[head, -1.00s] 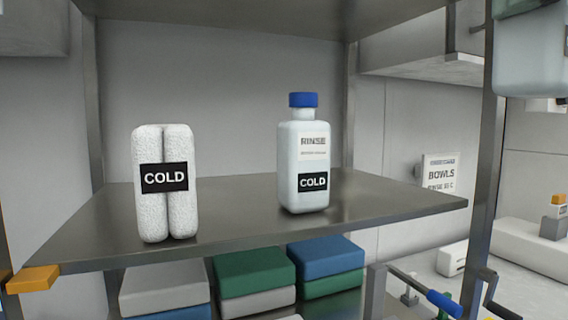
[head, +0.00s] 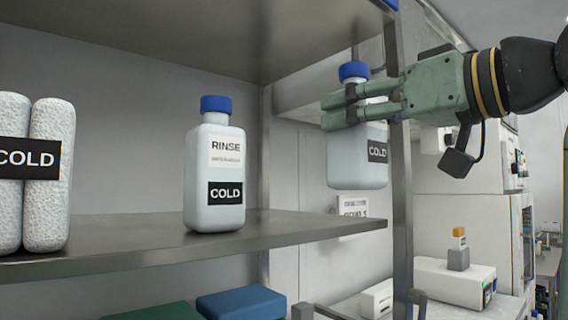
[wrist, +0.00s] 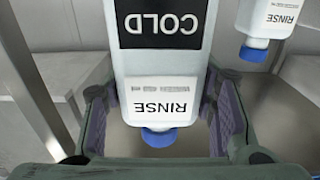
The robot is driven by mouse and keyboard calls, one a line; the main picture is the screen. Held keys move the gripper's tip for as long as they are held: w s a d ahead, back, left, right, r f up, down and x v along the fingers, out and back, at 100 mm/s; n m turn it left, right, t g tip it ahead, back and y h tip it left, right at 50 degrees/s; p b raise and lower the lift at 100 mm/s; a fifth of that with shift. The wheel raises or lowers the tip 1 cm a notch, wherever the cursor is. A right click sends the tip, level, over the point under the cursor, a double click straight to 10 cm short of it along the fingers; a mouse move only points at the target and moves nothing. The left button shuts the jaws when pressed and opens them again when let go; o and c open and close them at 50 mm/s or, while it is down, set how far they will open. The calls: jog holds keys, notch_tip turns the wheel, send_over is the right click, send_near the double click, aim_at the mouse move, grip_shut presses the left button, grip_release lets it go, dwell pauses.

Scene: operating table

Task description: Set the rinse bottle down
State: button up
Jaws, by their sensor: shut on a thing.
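My gripper (head: 345,108) is shut on a rinse bottle (head: 352,160), a pale bottle with a blue cap and a COLD label. It holds the bottle upright in the air at the right end of the shelf, by the metal post. In the wrist view the held bottle (wrist: 163,70) sits between the fingers, its RINSE and COLD labels showing upside down. A second, matching rinse bottle (head: 214,175) stands upright on the shelf (head: 150,240) to the left of my gripper. It also shows at the top right of the wrist view (wrist: 268,22).
White textured COLD packs (head: 48,190) stand at the shelf's left. Bare shelf lies between them and the standing bottle. A metal post (head: 401,200) rises just right of the held bottle. Folded blue cloth (head: 243,303) and green cloth (head: 155,314) lie below the shelf.

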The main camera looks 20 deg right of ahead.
jog(key=shift+w+a+f+p, duration=0.2)
jog(key=shift+w+a+f, duration=0.6)
jog(key=shift+w, duration=0.8)
jog(key=shift+w+a+f+p, duration=0.15)
jog(key=shift+w+a+f, duration=0.6)
jog(key=shift+w, duration=0.8)
jog(key=shift+w+a+f+p, duration=0.2)
jog(key=shift+w+a+f, duration=0.6)
jog(key=shift+w, duration=0.8)
jog(key=shift+a+r, duration=0.15)
jog(key=o, duration=1.7)
jog(key=shift+f, duration=0.2)
